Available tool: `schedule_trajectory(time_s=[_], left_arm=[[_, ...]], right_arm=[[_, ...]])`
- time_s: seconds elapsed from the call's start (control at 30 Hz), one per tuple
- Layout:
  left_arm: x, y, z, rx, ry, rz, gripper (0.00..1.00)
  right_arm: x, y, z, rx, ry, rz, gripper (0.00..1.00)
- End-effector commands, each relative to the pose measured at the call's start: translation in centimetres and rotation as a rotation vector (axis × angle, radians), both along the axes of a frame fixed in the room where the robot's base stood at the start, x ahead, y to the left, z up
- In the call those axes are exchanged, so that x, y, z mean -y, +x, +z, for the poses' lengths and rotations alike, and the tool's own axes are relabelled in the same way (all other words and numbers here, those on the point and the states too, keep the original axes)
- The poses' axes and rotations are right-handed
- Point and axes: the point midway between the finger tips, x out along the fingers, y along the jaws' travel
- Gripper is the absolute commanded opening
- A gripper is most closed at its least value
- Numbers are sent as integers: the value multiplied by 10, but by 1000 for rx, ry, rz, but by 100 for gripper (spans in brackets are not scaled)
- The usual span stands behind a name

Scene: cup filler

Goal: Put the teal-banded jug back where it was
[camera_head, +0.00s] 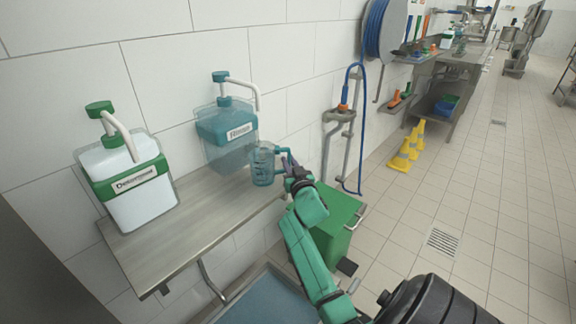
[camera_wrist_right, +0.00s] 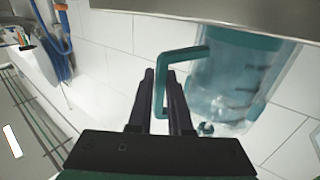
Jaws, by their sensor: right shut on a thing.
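The teal-banded jug (camera_head: 263,166) is a clear jug with a teal handle and dark level marks. It is upright at the right end of the steel shelf (camera_head: 190,228), in front of the teal Rinse dispenser (camera_head: 228,128). I cannot tell whether its base touches the shelf. My right gripper (camera_head: 289,168) reaches it from the right and is shut on its handle. In the right wrist view the two dark fingers (camera_wrist_right: 166,100) close around the teal handle, with the jug body (camera_wrist_right: 232,78) to their right. My left gripper is out of view.
A green-banded dispenser (camera_head: 126,185) stands at the shelf's left end, with bare shelf between the dispensers. A green bin (camera_head: 337,215) is below and right. A blue hose reel (camera_head: 384,30) hangs on the wall. Yellow cones (camera_head: 405,150) stand on the floor beyond.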

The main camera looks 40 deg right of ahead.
Motion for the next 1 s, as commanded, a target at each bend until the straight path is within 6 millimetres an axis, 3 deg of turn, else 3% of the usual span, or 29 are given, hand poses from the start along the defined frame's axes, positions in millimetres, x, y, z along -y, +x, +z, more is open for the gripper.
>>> schedule_trajectory(time_s=[0.27, 0.3, 0.37, 0.73, 0.87, 1.0], left_arm=[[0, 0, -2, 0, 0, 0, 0], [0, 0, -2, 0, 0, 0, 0], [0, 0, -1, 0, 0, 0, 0], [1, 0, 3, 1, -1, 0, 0], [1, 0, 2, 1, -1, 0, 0], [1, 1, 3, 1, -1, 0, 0]], right_arm=[[0, 0, -4, -2, 1, 0, 0], [0, 0, -4, -2, 0, 0, 25], [0, 0, -3, -2, 0, 0, 47], [0, 0, 3, -2, 0, 0, 47], [-9, -16, -1, -4, 1, 0, 47], [-26, -46, -1, -5, 2, 0, 47]])
